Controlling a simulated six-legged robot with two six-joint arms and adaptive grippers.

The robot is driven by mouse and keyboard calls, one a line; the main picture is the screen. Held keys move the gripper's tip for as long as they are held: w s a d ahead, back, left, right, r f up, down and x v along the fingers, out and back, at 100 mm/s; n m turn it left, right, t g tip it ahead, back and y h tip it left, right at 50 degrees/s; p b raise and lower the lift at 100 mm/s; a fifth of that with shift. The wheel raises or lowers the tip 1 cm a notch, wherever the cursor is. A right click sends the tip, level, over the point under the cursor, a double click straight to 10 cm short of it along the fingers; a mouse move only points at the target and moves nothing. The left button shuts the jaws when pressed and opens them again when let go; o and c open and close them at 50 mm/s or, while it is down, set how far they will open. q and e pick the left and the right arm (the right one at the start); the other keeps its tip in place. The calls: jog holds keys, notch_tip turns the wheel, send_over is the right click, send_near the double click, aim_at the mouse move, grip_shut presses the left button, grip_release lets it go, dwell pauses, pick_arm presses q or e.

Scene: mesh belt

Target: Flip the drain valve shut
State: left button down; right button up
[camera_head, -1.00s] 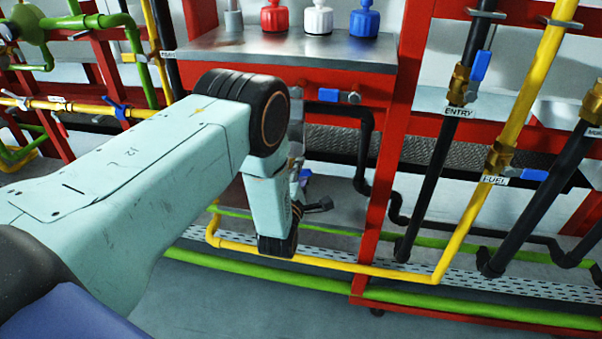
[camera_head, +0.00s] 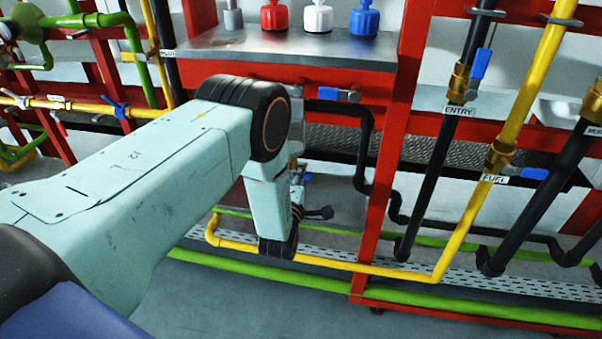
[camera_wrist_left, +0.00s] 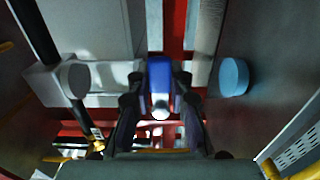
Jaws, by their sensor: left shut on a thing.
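In the left wrist view, a blue valve handle (camera_wrist_left: 159,72) with a pale round end stands between the two dark fingers of my left gripper (camera_wrist_left: 158,92). The fingers are shut on it. In the head view my own forearm and wrist hide most of this gripper and the valve. A small blue piece (camera_head: 307,176) shows just right of my wrist, below the sink counter, and seems to be the same handle. No drain label is readable. My right gripper is in neither view.
A metal counter (camera_head: 300,48) with red, white and blue bottles stands above my wrist. A red post (camera_head: 385,190), the ENTRY pipe (camera_head: 437,170) and the yellow FUEL pipe (camera_head: 520,85) stand to the right.

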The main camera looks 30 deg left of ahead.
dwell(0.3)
pick_arm(q)
jog(key=c, duration=1.2)
grip_release()
jog(key=v, duration=1.2)
jog(key=shift+m, duration=0.3)
